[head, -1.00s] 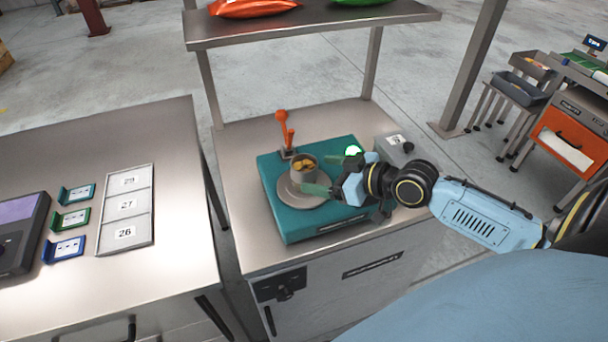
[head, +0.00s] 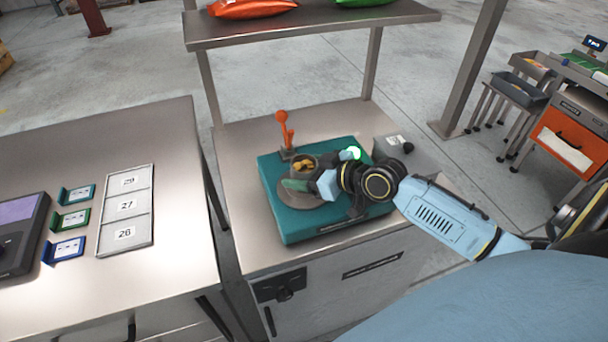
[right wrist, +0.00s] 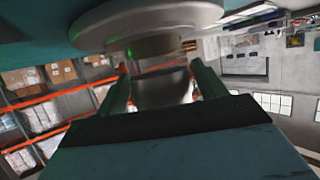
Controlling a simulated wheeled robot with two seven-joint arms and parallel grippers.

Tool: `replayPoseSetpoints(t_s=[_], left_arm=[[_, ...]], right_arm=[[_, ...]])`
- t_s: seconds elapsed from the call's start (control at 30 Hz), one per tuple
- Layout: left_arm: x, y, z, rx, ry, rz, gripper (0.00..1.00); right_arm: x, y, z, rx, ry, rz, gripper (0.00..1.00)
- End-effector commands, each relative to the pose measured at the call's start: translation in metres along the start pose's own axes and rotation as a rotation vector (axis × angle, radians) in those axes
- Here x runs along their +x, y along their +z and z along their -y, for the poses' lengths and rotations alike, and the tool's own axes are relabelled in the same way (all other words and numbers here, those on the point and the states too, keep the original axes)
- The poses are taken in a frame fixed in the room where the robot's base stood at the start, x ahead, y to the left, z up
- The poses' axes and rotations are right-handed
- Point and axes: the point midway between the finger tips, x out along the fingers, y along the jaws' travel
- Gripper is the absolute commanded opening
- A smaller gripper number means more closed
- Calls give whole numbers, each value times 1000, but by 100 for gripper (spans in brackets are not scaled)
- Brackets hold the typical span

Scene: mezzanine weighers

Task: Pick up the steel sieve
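The steel sieve (head: 303,160) is a small grey round cup with yellow-brown pieces inside. It stands upright on the round grey plate (head: 286,196) of a teal machine (head: 300,226). My right gripper (head: 297,184) is low at the sieve's near side, its fingers partly hiding it. In the right wrist view, which looks upside down, the sieve (right wrist: 162,90) is blurred between the two spread fingers (right wrist: 160,84). The fingers look apart, with a narrow gap at the sieve's sides; I cannot tell whether either touches. My left gripper is not in view.
An orange lever (head: 284,132) stands just behind the sieve. A grey box (head: 394,150) is at the machine's right, beside my right arm. A shelf (head: 320,24) with bags spans above. The left table (head: 170,240) holds a numbered tray (head: 126,205) and several small cards.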

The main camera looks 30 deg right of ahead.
Motion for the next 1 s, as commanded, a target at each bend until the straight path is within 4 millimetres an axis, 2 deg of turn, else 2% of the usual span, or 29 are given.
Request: replayPoseSetpoints(t_s=[0.03,0.3,0.4,0.67,1.0], left_arm=[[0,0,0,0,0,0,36],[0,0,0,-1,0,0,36],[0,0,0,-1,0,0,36],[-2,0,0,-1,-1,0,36],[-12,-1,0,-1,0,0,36]], right_arm=[[0,0,0,0,0,0,63],[0,0,0,0,0,0,28],[0,-1,0,0,1,-3,18],[-3,-9,0,-1,0,-4,18],[-28,-69,0,-4,0,-6,18]])
